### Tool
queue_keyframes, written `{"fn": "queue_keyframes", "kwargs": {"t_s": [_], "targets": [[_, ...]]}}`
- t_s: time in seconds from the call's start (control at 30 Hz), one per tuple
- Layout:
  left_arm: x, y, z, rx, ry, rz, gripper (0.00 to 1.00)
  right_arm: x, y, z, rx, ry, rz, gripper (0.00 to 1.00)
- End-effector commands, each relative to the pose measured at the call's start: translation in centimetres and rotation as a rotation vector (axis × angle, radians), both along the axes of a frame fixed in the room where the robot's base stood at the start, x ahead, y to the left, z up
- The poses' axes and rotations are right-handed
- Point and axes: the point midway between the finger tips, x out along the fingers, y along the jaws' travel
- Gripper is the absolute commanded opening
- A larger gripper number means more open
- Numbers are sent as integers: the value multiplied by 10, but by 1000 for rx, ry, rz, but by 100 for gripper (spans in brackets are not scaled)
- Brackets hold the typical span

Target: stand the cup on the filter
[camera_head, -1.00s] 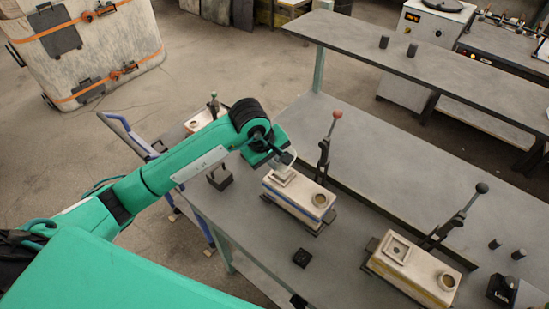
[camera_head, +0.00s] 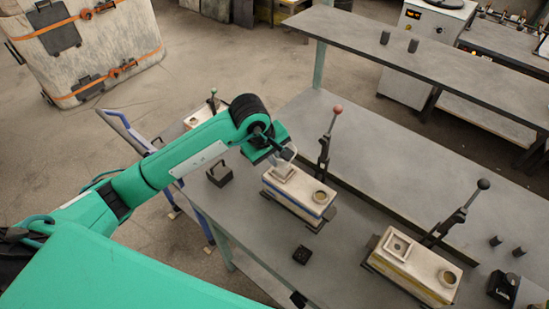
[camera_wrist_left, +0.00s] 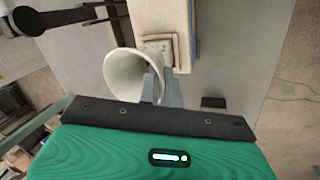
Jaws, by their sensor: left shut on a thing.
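A pale funnel-shaped cup (camera_wrist_left: 124,76) shows in the left wrist view with its wide mouth toward the camera. My left gripper (camera_wrist_left: 161,84) is shut on its wall. In the head view my left gripper (camera_head: 281,156) is over the left end of the near mould (camera_head: 298,195), where the cup (camera_head: 289,154) is mostly hidden by the gripper. Below it is a pale raised square piece (camera_head: 284,172) on the mould top, perhaps the filter seat; it also shows in the left wrist view (camera_wrist_left: 162,43). I cannot tell whether cup and square touch. My right gripper is out of view.
A second mould (camera_head: 415,268) with a square recess and a round hole stands at the right. Upright levers (camera_head: 324,145) rise behind both moulds.

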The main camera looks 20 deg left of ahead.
Motion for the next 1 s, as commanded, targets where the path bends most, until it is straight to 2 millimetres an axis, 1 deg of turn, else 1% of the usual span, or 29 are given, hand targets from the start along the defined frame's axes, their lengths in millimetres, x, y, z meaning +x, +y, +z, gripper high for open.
{"fn": "queue_keyframes", "kwargs": {"t_s": [0.47, 1.0], "targets": [[0, 0, 0, 0, 0, 1, 0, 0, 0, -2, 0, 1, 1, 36], [0, 0, -7, 0, 0, 1, 0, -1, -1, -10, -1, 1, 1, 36]]}}
